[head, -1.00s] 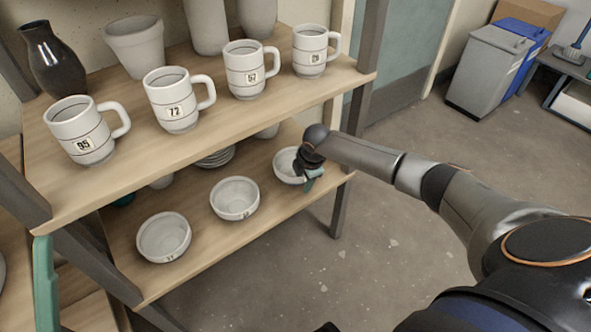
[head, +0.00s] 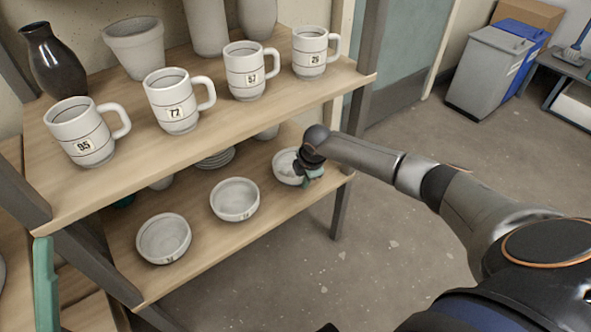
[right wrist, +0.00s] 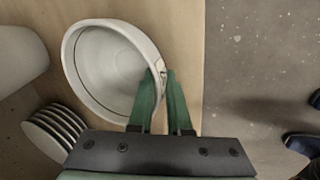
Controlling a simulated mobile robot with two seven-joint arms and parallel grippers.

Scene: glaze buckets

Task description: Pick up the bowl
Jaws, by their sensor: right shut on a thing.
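Three white bowls stand in a row on the lower wooden shelf (head: 207,226): a left bowl (head: 163,238), a middle bowl (head: 234,199) and a right bowl (head: 284,164). My right gripper (head: 306,172) is at the near right rim of the right bowl. In the right wrist view the gripper's green fingers (right wrist: 161,78) are shut on that bowl's rim, and the bowl (right wrist: 100,70) looks slightly tilted. The gripper partly hides the bowl in the head view.
Several numbered mugs (head: 178,106) stand on the upper shelf (head: 215,128) just above. Stacked plates (head: 216,158) sit behind the bowls and show at left in the right wrist view (right wrist: 52,130). A shelf post (head: 340,210) stands close by.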

